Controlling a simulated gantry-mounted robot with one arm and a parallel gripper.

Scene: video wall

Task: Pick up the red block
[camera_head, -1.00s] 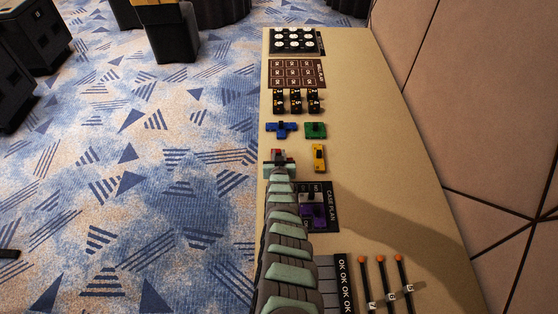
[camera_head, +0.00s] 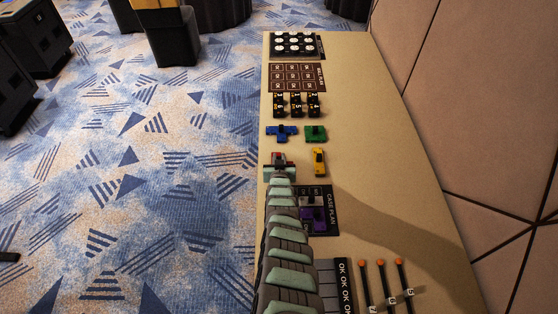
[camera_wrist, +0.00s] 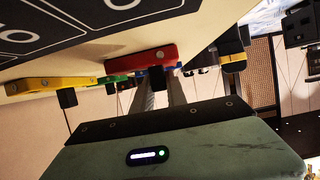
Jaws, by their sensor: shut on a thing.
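The red block (camera_head: 279,157) is at the table's left edge in the head view, just beyond my gripper (camera_head: 280,164), which partly hides it. In the wrist view the red block (camera_wrist: 140,59) lies across the fingertips of my gripper (camera_wrist: 160,80), with a dark knob below it in the picture. My gripper is shut on the red block. Whether the block touches the table cannot be told.
A blue block (camera_head: 281,131) and a green block (camera_head: 315,133) lie beyond it, and a yellow block (camera_head: 318,161) lies to its right. A purple block (camera_head: 313,217) sits on the dark case plan mat (camera_head: 331,202). The table's right side is clear.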

